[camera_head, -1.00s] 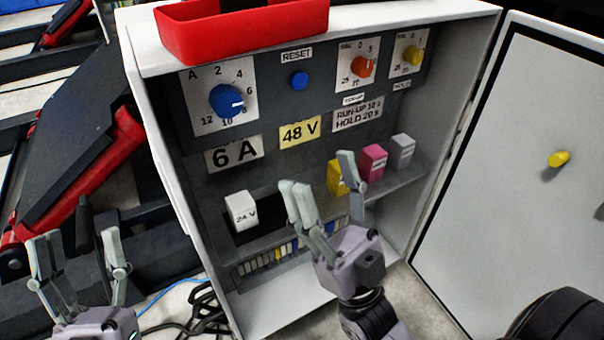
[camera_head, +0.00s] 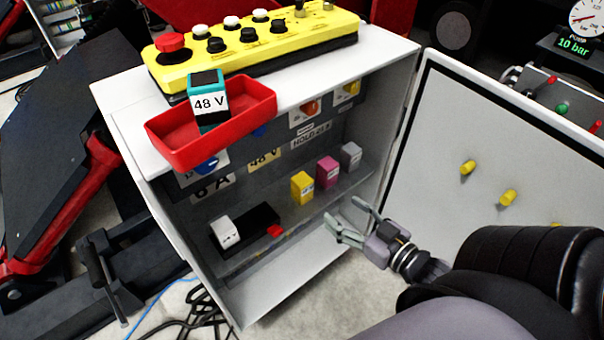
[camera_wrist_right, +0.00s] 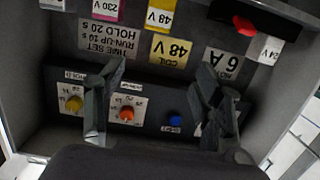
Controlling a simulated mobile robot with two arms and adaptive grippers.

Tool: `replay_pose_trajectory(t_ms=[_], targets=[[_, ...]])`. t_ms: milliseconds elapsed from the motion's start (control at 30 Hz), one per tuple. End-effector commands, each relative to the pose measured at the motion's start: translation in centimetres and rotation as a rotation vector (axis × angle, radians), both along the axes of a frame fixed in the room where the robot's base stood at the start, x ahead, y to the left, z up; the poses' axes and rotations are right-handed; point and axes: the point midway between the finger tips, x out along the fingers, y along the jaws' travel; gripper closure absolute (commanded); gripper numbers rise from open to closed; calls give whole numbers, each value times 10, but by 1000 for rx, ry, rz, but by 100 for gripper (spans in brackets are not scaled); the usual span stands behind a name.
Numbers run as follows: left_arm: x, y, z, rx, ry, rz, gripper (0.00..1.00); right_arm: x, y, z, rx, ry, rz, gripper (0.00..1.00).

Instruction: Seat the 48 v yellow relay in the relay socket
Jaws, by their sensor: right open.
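The yellow relay (camera_head: 302,187) stands upright on the cabinet's inner shelf, left of a pink and a grey relay. It also shows at the top of the right wrist view, marked 48 V (camera_wrist_right: 163,14). The black block (camera_head: 262,217), seemingly the relay socket, lies to its left, with a small red part (camera_head: 275,231) at its right front. A white 24 V relay (camera_head: 223,232) stands at the block's left end. My right gripper (camera_head: 343,211) is open and empty, in front of the shelf and lower right of the yellow relay, apart from it. My left gripper is out of view.
The pink relay (camera_head: 327,172) and grey relay (camera_head: 350,155) stand close beside the yellow one. A red tray (camera_head: 165,150) on the cabinet top holds a teal 48 V item (camera_head: 207,98). The open door (camera_head: 480,150) stands at right.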

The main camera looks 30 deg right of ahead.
Motion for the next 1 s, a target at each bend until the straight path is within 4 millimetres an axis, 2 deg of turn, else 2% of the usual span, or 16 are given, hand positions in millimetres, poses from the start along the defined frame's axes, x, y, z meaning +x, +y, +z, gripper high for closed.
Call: replay_pose_trajectory(t_ms=[33, 133, 267, 600, 700, 900, 1000], targets=[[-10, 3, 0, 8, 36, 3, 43, -2, -4, 0, -5, 20, -6, 38], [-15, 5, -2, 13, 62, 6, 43, 4, -7, -5, -6, 30, -12, 38], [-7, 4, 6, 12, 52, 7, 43, 28, -5, -11, -6, 26, -11, 38], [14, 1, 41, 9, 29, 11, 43, 97, 1, -24, -8, 24, -10, 38], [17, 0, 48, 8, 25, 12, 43, 109, 2, -26, -7, 27, -10, 38], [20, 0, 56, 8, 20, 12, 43, 121, 3, -29, -6, 27, -10, 38], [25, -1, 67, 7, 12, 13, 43, 134, 3, -33, -6, 26, -11, 38]])
